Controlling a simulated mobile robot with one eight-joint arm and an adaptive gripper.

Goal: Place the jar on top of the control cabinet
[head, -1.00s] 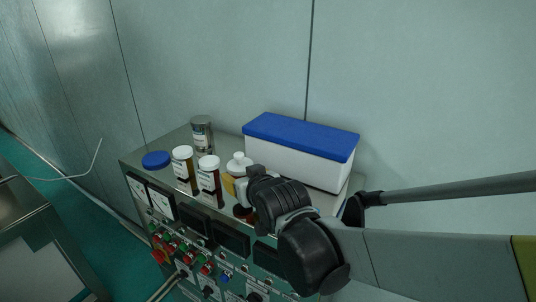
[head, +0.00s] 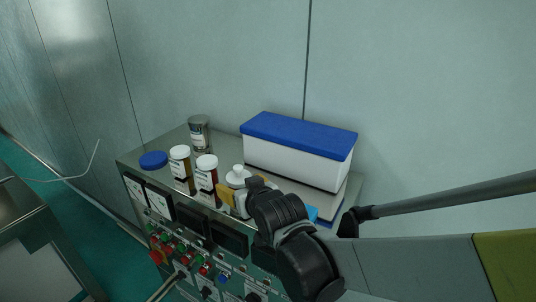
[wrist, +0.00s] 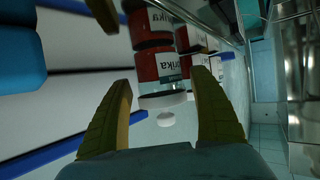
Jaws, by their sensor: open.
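The jar (head: 237,180) has a white lid with a round knob and stands upright on the steel top of the control cabinet (head: 222,158), near its front edge. My gripper (head: 238,197) is open, with its yellow fingers on either side of the jar in the head view. In the wrist view, the white lid and knob (wrist: 164,104) show between my gripper's spread fingers (wrist: 162,105). I cannot tell whether either finger touches the jar.
Two white-capped bottles (head: 206,170) (head: 180,160), a blue lid (head: 153,160) and a metal can (head: 199,133) stand left of the jar. A white box with a blue lid (head: 300,140) stands behind my gripper. Buttons and switches (head: 178,248) cover the cabinet front.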

